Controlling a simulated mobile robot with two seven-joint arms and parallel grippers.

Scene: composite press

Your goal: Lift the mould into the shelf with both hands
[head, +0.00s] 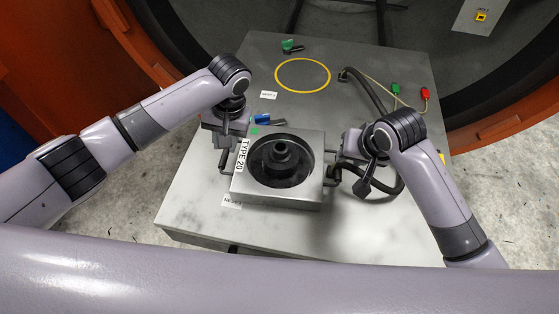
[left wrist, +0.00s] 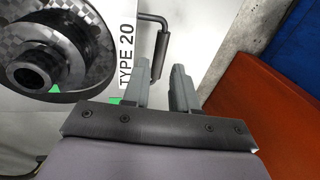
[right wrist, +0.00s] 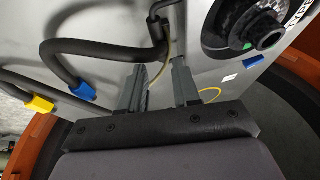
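The mould (head: 305,187) is a square metal block with a round recess, a dark hub in it and a "TYPE 20" label. It lies flat on a grey-white table, with a bar handle on each side. My left gripper (head: 226,140) is open at its left side; in the left wrist view its fingers (left wrist: 158,85) stand apart near the handle (left wrist: 158,48). My right gripper (head: 345,158) is at its right side; in the right wrist view its fingers (right wrist: 158,85) are apart near the dark right handle (right wrist: 158,28). I cannot make out a shelf.
A black hose (head: 368,92) curves behind my right gripper. Green (head: 395,88) and red (head: 425,94) connectors lie at the right edge. Orange curved walls (head: 35,60) flank the table.

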